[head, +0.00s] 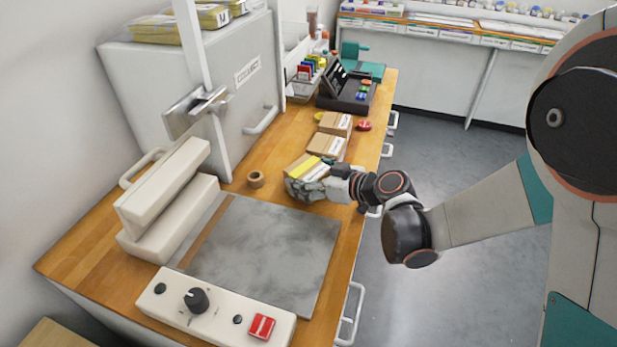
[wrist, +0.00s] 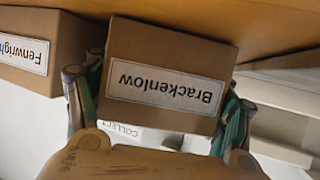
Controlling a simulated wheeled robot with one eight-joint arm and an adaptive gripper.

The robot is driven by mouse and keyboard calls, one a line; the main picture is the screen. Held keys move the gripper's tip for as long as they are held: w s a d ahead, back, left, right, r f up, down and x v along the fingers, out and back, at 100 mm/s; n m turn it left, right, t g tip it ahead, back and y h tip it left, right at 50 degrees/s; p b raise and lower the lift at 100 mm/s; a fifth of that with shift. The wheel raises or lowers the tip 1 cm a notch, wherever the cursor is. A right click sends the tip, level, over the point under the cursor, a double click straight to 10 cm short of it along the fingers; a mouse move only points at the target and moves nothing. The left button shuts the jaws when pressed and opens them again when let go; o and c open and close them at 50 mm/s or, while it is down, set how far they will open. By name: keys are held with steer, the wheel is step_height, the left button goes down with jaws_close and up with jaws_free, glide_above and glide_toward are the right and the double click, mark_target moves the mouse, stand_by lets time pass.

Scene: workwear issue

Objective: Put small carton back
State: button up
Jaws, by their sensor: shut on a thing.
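My gripper (head: 306,187) is low over the wooden counter, shut on a small brown carton (head: 299,166) with a yellow strip on top. In the wrist view the held carton (wrist: 165,70) has a white label reading "Brackenlow", upside down. The fingers (wrist: 158,112) lie along its two sides. The carton is at or very near the counter surface; I cannot tell whether it touches. A second carton (head: 327,146) and a third carton (head: 335,123) lie just behind it. In the wrist view a neighbouring carton (wrist: 35,48) carries a label beginning "Fenwrigh".
A tape roll (head: 256,179) lies left of my gripper. A grey plate (head: 265,250) with a control panel (head: 215,308) fills the counter's front. A red round object (head: 364,126) and a black terminal (head: 347,92) stand farther back. A grey cabinet (head: 200,85) stands at left.

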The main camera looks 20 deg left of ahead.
steer(key=o, duration=1)
steer(key=shift+f, duration=0.1)
steer(key=shift+o, duration=0.2)
steer(key=shift+d+r, duration=0.1)
steer(key=shift+r, duration=0.15)
steer(key=p+v, duration=0.3)
steer(key=v, duration=0.9)
